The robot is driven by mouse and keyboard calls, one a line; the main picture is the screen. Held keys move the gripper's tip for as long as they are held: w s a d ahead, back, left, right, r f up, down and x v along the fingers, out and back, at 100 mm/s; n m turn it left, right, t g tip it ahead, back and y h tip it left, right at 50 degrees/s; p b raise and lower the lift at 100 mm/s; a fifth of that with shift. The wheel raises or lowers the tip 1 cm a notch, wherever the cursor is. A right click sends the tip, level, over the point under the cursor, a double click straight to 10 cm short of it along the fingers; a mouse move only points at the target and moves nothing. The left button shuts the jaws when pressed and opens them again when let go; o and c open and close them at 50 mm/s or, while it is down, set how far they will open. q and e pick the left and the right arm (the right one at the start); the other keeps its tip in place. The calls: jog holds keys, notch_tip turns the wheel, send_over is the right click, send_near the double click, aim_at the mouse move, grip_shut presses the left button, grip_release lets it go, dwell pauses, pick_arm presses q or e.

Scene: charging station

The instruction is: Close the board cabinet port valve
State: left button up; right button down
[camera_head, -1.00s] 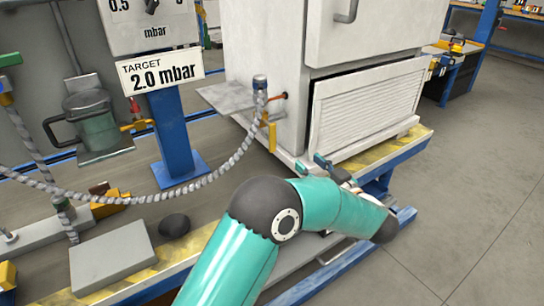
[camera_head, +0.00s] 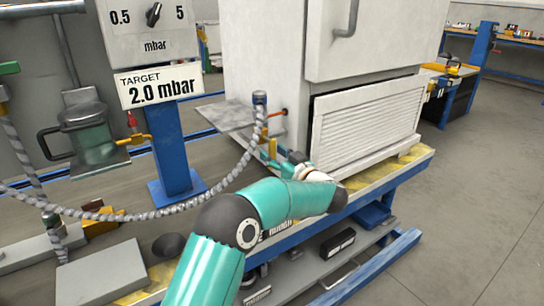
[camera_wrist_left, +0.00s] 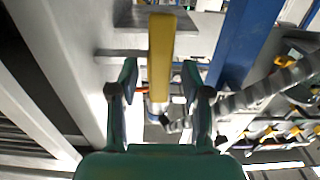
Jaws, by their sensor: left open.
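The board cabinet (camera_head: 262,60) is the white box at the centre of the head view. Its port valve is on its left side, with a yellow handle (camera_head: 264,133) below a red-orange fitting (camera_head: 277,114), where the grey braided hose (camera_head: 238,165) joins. My left gripper (camera_head: 281,152) is at the handle, partly hiding it. In the left wrist view the open fingers (camera_wrist_left: 160,80) stand either side of the yellow handle (camera_wrist_left: 161,50), with a gap on both sides. The handle points along the view towards the gripper. My right gripper is out of view.
A blue post (camera_head: 173,150) carries a "TARGET 2.0 mbar" sign (camera_head: 158,85) and a dial box (camera_head: 150,30). A grey plate (camera_head: 228,116) juts from the cabinet's side. A green canister (camera_head: 88,135) stands at left. The floor at right is clear.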

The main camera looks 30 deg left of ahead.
pick_arm(q)
jog(key=shift+x, duration=0.75)
jog(key=shift+c, duration=0.3)
grip_shut()
